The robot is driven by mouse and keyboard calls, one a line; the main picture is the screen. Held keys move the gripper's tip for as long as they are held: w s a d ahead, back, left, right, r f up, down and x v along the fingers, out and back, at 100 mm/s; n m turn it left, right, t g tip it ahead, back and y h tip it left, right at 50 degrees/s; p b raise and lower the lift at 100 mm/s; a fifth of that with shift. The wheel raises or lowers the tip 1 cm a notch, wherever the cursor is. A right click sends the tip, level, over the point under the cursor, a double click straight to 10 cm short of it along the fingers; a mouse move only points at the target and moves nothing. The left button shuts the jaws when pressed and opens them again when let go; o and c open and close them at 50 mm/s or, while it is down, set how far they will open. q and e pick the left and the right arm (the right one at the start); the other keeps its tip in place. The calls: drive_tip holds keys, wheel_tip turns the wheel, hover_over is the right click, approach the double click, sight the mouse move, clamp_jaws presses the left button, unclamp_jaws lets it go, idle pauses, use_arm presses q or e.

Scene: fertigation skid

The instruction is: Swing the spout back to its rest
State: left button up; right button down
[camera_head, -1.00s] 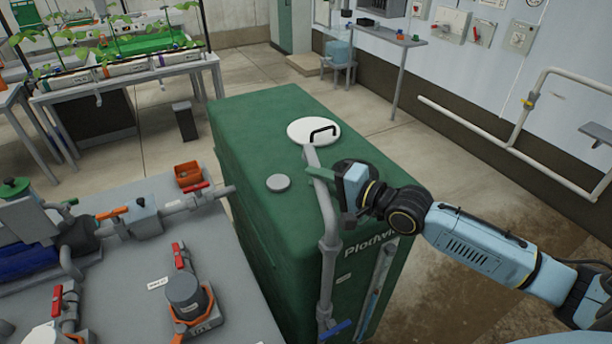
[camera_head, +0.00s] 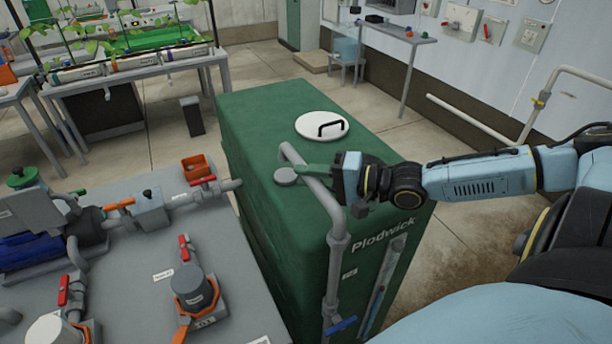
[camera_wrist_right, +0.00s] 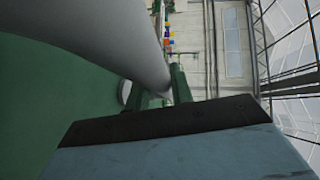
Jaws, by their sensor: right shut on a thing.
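The grey spout pipe (camera_head: 316,186) rises at the front of the green tank (camera_head: 250,140) and bends back over its top. Its free end is above or beside a small round grey cap (camera_head: 286,176), left of the white lid (camera_head: 322,126). My right gripper (camera_head: 326,180) is shut on the spout's upper arm, reaching in from the right. In the right wrist view the pipe (camera_wrist_right: 130,40) runs large and close past a green finger. The gripper partly hides the pipe. I cannot make out a separate rest. My left gripper is in neither view.
A grey bench (camera_head: 235,300) with valves and pumps stands left of the tank. A small orange box (camera_head: 196,167) sits near its far edge. A wall pipe rail (camera_head: 470,120) is at the right. Open floor lies behind the tank.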

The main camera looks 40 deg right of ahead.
drive_tip(key=shift+s+a, duration=0.1)
drive_tip(key=shift+a, duration=0.05)
drive_tip(key=c, duration=1.6)
unclamp_jaws()
drive_tip(key=o, duration=0.4)
drive_tip(key=shift+a, duration=0.2)
drive_tip(key=shift+c, duration=0.2)
drive_tip(key=shift+d, duration=0.1)
drive_tip(key=shift+d, duration=0.15)
